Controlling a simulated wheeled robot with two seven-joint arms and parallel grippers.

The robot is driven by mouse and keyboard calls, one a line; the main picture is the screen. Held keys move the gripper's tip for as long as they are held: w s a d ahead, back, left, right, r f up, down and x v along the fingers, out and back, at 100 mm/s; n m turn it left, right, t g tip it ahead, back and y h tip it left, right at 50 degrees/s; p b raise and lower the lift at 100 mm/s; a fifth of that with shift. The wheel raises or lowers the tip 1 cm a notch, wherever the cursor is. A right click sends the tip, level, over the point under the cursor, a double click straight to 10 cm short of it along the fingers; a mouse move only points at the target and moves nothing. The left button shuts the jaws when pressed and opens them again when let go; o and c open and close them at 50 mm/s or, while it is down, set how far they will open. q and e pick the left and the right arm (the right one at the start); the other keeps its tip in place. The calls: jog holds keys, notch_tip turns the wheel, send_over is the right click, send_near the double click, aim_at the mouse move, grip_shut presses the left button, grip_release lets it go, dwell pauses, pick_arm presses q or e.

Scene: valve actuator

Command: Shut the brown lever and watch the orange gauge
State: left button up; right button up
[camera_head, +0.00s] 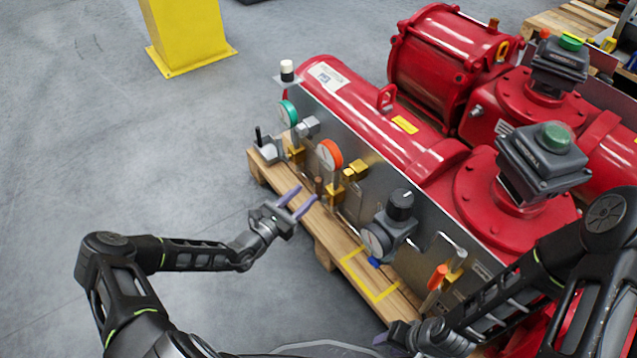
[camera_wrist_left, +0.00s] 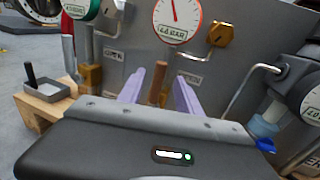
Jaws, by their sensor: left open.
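The brown lever (camera_head: 318,186) stands upright at the front of the metal panel, below the orange gauge (camera_head: 329,155). My left gripper (camera_head: 306,193) is open, with its two purple fingers pointing at the lever, which appears just past the fingertips. In the left wrist view the brown lever (camera_wrist_left: 158,84) shows between the open fingers, with no contact visible. The orange gauge also shows there (camera_wrist_left: 178,18), with a white face and a red needle pointing near the top. My right gripper (camera_head: 398,334) is low at the right, and its finger opening is unclear.
A dark regulator (camera_head: 389,230) and an orange-handled valve (camera_head: 437,277) are to the right. A wooden pallet (camera_head: 325,230) lies below. The floor at left is clear.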

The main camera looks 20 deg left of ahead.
aim_at(316, 185)
pick_arm(q)
jog(key=b+x, duration=0.2)
jog(key=x, duration=0.4)
jog(key=shift+d+f, duration=0.1)
jog(key=shift+f, duration=0.05)
jog(key=shift+w+d, duration=0.2)
jog(key=shift+w, duration=0.3)
grip_shut()
dwell(0.8)
